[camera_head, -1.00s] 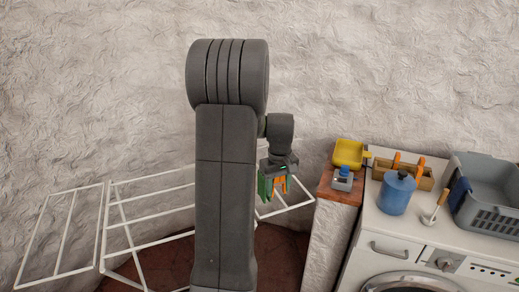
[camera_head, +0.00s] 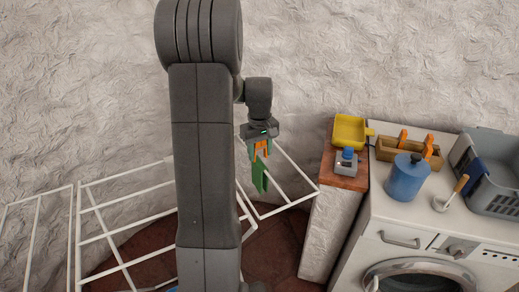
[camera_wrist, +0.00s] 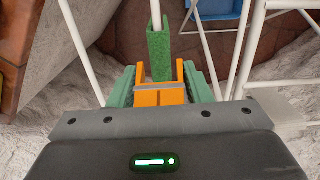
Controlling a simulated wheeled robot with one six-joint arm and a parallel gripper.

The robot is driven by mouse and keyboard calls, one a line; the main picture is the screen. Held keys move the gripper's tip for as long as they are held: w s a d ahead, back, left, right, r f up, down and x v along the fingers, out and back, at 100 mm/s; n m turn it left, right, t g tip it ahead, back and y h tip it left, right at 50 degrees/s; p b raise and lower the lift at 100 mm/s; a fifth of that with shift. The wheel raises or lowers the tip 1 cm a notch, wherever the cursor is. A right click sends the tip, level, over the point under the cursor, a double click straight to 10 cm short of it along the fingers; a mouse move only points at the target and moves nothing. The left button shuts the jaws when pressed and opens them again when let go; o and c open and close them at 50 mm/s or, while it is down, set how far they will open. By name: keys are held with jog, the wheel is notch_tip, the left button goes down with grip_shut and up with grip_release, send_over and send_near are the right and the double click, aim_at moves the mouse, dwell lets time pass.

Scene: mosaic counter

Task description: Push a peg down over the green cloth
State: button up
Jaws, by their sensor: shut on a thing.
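My gripper (camera_head: 259,142) is shut on an orange peg (camera_wrist: 158,97), its green fingertips on either side. The peg's two prongs point away from my gripper; the peg also shows in the head view (camera_head: 264,147). The green cloth (camera_head: 259,176) hangs on the white drying rack (camera_head: 276,210), just below my gripper. In the wrist view the cloth (camera_wrist: 159,53) is a narrow folded strip lined up between the prongs. I cannot tell whether the prongs touch it.
A brick ledge holds a yellow scoop (camera_head: 350,131) and a small blue-capped thing (camera_head: 345,160). On the white washer (camera_head: 385,219) stand a wooden box (camera_head: 397,150) with more orange pegs, a blue jar (camera_head: 407,178) and a grey basket (camera_head: 494,195).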

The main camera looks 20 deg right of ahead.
aim_at(260, 162)
jog(key=shift+f+b, duration=1.75)
jog(key=shift+f, duration=0.95)
jog(key=o, duration=1)
jog(key=shift+o, duration=0.2)
jog(key=shift+r, duration=0.1)
notch_tip(260, 162, up, 14)
jog(key=shift+f, duration=0.2)
jog(key=shift+f, duration=0.1)
